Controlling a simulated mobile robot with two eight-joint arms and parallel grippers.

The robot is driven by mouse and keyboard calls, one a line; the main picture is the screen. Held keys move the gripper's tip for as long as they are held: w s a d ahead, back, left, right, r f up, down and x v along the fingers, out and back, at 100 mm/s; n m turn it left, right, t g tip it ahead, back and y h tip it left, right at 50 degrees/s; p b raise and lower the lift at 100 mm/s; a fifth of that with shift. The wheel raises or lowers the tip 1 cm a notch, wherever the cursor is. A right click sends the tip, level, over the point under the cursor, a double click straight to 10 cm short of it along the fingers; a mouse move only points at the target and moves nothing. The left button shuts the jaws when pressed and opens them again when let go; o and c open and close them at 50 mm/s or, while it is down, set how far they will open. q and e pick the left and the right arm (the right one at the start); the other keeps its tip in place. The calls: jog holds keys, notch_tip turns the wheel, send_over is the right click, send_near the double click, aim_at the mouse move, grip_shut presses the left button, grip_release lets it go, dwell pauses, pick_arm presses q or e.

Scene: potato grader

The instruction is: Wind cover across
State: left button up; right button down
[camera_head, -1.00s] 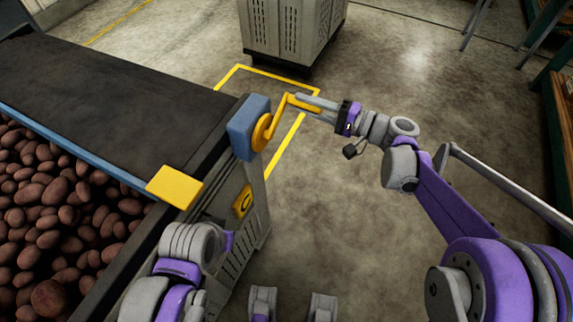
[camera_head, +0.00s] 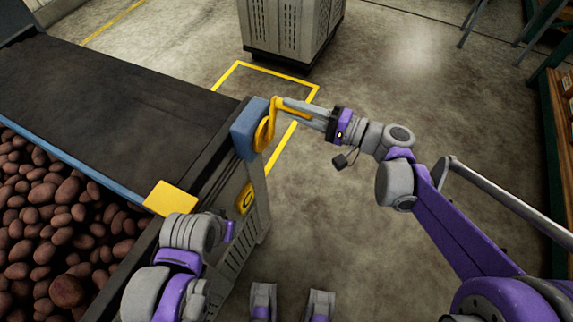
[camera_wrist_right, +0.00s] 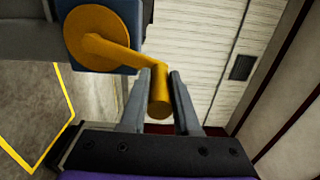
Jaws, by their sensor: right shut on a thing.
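A dark cover (camera_head: 110,95) lies flat over the far part of the grader, with a blue bar (camera_head: 75,163) along its near edge. Potatoes (camera_head: 50,220) lie uncovered in front of that bar. A yellow crank (camera_head: 265,133) sits on a blue housing (camera_head: 246,128) at the grader's right end; its arm points upward. My right gripper (camera_head: 294,106) is shut on the crank's handle. In the right wrist view the yellow handle (camera_wrist_right: 159,95) stands between the two grey fingers. My left arm shows at the lower left by the grader's edge; its fingers are hidden.
A yellow block (camera_head: 171,198) sits at the grader's near right corner. A grey slatted crate (camera_head: 290,30) stands on the floor beyond. Shelving (camera_head: 556,120) runs along the right edge. The floor between grader and shelving is clear.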

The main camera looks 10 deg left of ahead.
jog(key=s, duration=0.1)
jog(key=s+a, duration=0.1)
jog(key=s, duration=0.1)
jog(key=shift+r, duration=0.15)
